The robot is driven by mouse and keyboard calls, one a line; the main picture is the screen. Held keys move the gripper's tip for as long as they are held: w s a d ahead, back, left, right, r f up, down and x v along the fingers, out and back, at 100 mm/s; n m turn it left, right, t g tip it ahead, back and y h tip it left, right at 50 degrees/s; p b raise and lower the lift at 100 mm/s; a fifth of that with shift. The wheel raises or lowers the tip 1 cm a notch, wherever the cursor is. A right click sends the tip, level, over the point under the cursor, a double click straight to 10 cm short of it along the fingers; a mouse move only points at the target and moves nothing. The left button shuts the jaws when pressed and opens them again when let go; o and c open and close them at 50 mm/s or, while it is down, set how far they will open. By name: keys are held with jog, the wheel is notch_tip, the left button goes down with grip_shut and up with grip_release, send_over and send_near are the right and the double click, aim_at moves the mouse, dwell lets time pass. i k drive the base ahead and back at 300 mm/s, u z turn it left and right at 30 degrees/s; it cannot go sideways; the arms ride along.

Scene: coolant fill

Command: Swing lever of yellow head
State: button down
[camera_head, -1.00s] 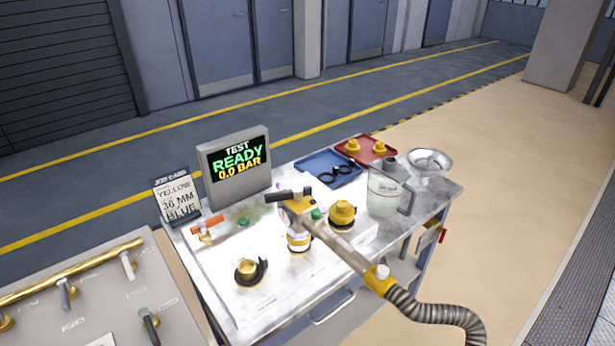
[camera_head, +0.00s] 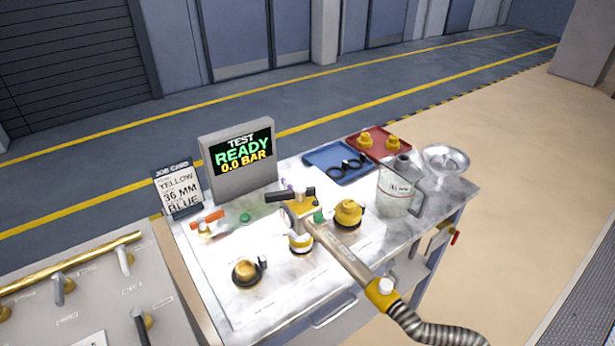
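A yellow head (camera_head: 297,211) sits on top of the middle neck, a short white-and-yellow cylinder (camera_head: 301,243) on the bench. A black lever (camera_head: 289,195) lies across the head's top, pointing left. A long grey handle (camera_head: 345,257) runs from the head down to the right, to a yellow collar (camera_head: 382,293) and a ribbed hose (camera_head: 425,330). My gripper is not in view, and nothing is seen touching the lever.
The bench (camera_head: 270,305) also holds an uncapped brass neck (camera_head: 246,273), a yellow-capped neck (camera_head: 347,214), an orange-handled valve (camera_head: 207,224), a blue tray (camera_head: 318,158), a red tray (camera_head: 361,150), a jug (camera_head: 395,193) and a bowl (camera_head: 446,160). A screen (camera_head: 238,160) reads READY 0.0 BAR.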

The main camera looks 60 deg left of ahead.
aim_at(299, 193)
jog(key=z, duration=0.1)
jog(key=i, duration=1.3)
jog(key=u, duration=3.05)
